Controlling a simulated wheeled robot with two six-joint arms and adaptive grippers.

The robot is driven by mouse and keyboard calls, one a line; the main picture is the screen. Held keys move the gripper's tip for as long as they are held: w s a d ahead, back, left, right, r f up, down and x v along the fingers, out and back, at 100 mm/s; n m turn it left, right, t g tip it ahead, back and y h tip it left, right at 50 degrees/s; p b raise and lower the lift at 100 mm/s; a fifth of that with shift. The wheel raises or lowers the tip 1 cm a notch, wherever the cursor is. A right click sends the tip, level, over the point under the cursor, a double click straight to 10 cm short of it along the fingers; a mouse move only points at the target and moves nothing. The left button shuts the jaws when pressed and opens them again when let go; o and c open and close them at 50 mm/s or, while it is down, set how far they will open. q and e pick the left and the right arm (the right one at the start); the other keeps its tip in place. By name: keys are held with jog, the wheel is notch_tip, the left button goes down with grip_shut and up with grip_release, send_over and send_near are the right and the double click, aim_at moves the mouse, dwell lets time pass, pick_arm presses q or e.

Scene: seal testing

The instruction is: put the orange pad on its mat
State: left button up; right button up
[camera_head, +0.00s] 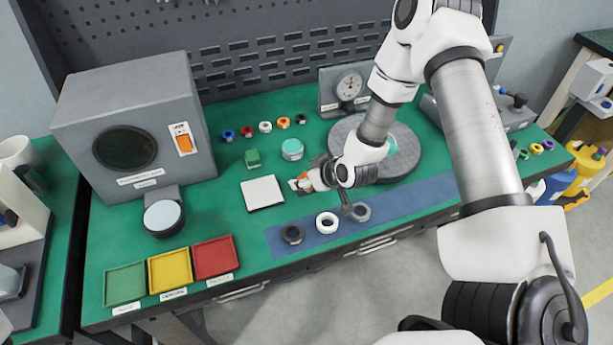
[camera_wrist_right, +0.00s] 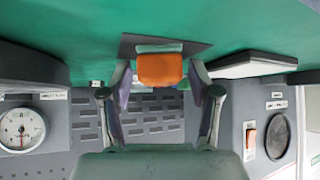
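The orange pad (camera_head: 306,181) is small and partly hidden by my right gripper (camera_head: 312,178) in the head view. In the right wrist view the orange pad (camera_wrist_right: 160,69) lies between the two fingertips of my right gripper (camera_wrist_right: 160,76). The fingers stand either side of it, with thin gaps seeming to show. A dark grey mat (camera_wrist_right: 197,47) shows behind the pad, with a pale strip at the pad's edge. I cannot tell whether pad and mat touch. My left gripper is not in view.
A white square plate (camera_head: 262,193) lies just left of the gripper. A round grey platform (camera_head: 400,160) stands behind the right arm. Black, white and grey rings lie on a blue strip (camera_head: 400,210) in front. Green, yellow and red trays (camera_head: 213,258) sit front left.

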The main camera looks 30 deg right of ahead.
jog(key=shift+s+r, duration=0.15)
jog(key=shift+r, duration=0.25)
jog(key=p+v, duration=0.3)
jog(key=v, duration=0.8)
jog(key=shift+s, duration=0.25)
jog(key=shift+r, duration=0.1)
jog(key=shift+d, duration=0.1)
